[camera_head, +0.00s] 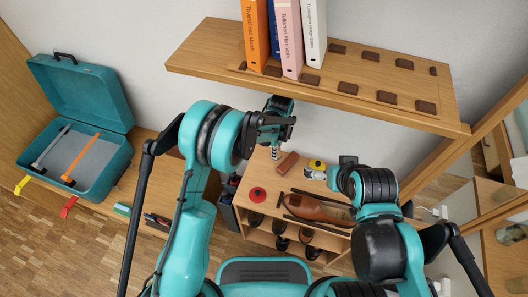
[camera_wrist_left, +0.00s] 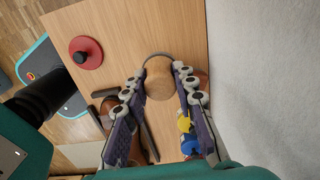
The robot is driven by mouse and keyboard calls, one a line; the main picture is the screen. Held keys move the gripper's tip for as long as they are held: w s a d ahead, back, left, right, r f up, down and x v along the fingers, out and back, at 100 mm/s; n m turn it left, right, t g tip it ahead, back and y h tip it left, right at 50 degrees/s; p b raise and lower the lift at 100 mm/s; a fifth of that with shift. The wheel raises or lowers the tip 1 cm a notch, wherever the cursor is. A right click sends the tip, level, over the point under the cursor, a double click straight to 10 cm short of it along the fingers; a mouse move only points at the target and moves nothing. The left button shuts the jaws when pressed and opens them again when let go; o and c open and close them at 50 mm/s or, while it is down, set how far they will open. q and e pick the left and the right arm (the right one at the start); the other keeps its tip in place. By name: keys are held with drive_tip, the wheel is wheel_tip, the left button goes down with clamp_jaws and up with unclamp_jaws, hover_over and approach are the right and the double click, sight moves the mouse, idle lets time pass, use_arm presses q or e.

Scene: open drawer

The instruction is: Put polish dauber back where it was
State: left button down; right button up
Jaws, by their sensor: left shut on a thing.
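My left gripper (camera_head: 275,152) is above the wooden bench top, below the shelf. In the left wrist view, the left gripper (camera_wrist_left: 161,85) is shut on a round wooden piece (camera_wrist_left: 158,82), which I take to be the polish dauber; a dark curved edge shows behind it. The dauber's lower end is hidden, and I cannot tell whether it touches the bench. A red disc with a black knob (camera_head: 257,194) lies on the bench; it also shows in the left wrist view (camera_wrist_left: 86,53). My right gripper (camera_head: 312,174) is near a yellow round item (camera_head: 316,164); its jaw state is unclear.
A brown block (camera_head: 287,163) and a brown shoe (camera_head: 318,210) are on the bench (camera_head: 262,166). Shoes stand on the rack below. A wall shelf (camera_head: 210,55) with books overhangs the bench. An open teal case (camera_head: 82,95) stands at the left. A mirror is at the right.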

use_arm(q)
drive_tip(key=w+a+f, duration=0.1)
drive_tip(key=w, duration=0.1)
drive_tip(key=w+a+f+b, duration=0.1)
drive_tip(key=w+a+f, duration=0.1)
drive_tip(key=w+a+f+b, duration=0.1)
drive_tip(key=w, duration=0.1)
drive_tip(key=shift+w+a+f, duration=0.1)
drive_tip(key=shift+a+f, duration=0.2)
drive_tip(key=shift+f, duration=0.1)
drive_tip(key=shift+f+b, duration=1.1)
drive_tip(key=shift+f, duration=0.85)
drive_tip(key=shift+f, duration=0.1)
drive_tip(key=shift+f, duration=0.15)
drive_tip(key=c, duration=1.2)
unclamp_jaws()
